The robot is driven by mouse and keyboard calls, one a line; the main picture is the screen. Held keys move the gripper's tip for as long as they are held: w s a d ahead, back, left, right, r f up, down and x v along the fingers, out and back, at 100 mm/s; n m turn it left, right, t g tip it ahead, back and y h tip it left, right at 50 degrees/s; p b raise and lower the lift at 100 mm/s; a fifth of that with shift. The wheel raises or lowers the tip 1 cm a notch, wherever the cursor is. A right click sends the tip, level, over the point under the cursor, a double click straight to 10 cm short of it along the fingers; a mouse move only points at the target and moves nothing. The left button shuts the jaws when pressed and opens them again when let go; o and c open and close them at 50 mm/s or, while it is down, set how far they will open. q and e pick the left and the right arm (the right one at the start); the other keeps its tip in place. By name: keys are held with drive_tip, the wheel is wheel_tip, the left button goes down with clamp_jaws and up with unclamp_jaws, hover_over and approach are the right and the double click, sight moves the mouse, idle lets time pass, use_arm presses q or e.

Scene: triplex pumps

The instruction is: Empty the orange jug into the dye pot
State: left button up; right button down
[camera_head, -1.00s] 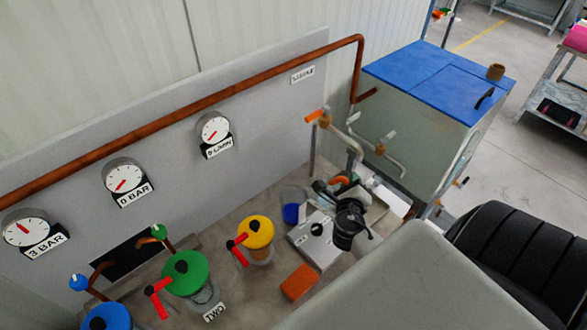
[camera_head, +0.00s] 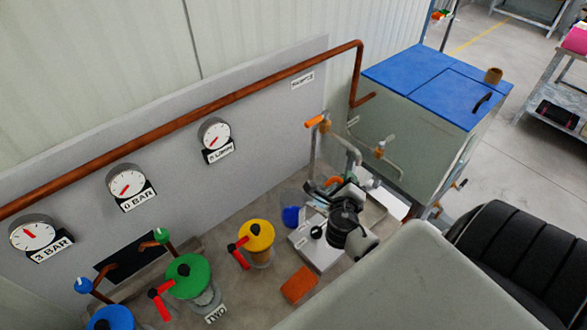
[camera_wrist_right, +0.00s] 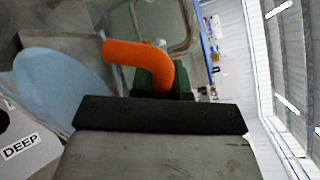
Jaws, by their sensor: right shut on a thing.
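The orange handle of the jug shows in the wrist view (camera_wrist_right: 140,54), curving down into my right gripper (camera_wrist_right: 158,90), which is shut on it. In the head view a small orange piece shows beside my right gripper (camera_head: 338,187); the dark wrist covers much of it. The dye pot cannot be made out clearly. My left gripper is out of view.
A light box with a black knob (camera_head: 317,232) stands below the gripper. Yellow-lidded (camera_head: 257,235) and green-lidded (camera_head: 188,274) pumps stand to its left, an orange block (camera_head: 299,285) in front. Pipes and a blue-topped tank (camera_head: 435,80) stand behind.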

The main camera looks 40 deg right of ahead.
sight(325, 179)
drive_tip(key=shift+w+a+r+n+p, duration=0.25)
drive_tip(key=shift+r+n+p, duration=0.1)
drive_tip(key=shift+r, duration=0.1)
drive_tip(key=shift+w+a+r+n+p, duration=0.4)
drive_tip(key=shift+w+r+n+p, duration=0.1)
drive_tip(key=shift+w+r+n, duration=0.2)
idle(1.3)
drive_tip(key=shift+w+a+r+n+g+h, duration=0.15)
drive_tip(key=shift+w+a+r+n, duration=0.15)
drive_tip(key=shift+w, duration=0.15)
drive_tip(key=shift+w+a+r+n+g+h, duration=0.1)
drive_tip(key=shift+w+a+r+n, duration=0.15)
drive_tip(key=shift+w, duration=0.2)
drive_tip(key=shift+w+a+r+n+g+h, duration=0.1)
drive_tip(key=shift+w+a+r+n+g, duration=0.1)
drive_tip(key=shift+w+a, duration=0.2)
idle(1.1)
drive_tip(key=shift+w+a, duration=0.15)
drive_tip(key=shift+w, duration=0.1)
drive_tip(key=shift+w+a+r+n, duration=0.15)
drive_tip(key=shift+w+r+n, duration=0.1)
drive_tip(key=shift+n, duration=0.15)
idle(0.4)
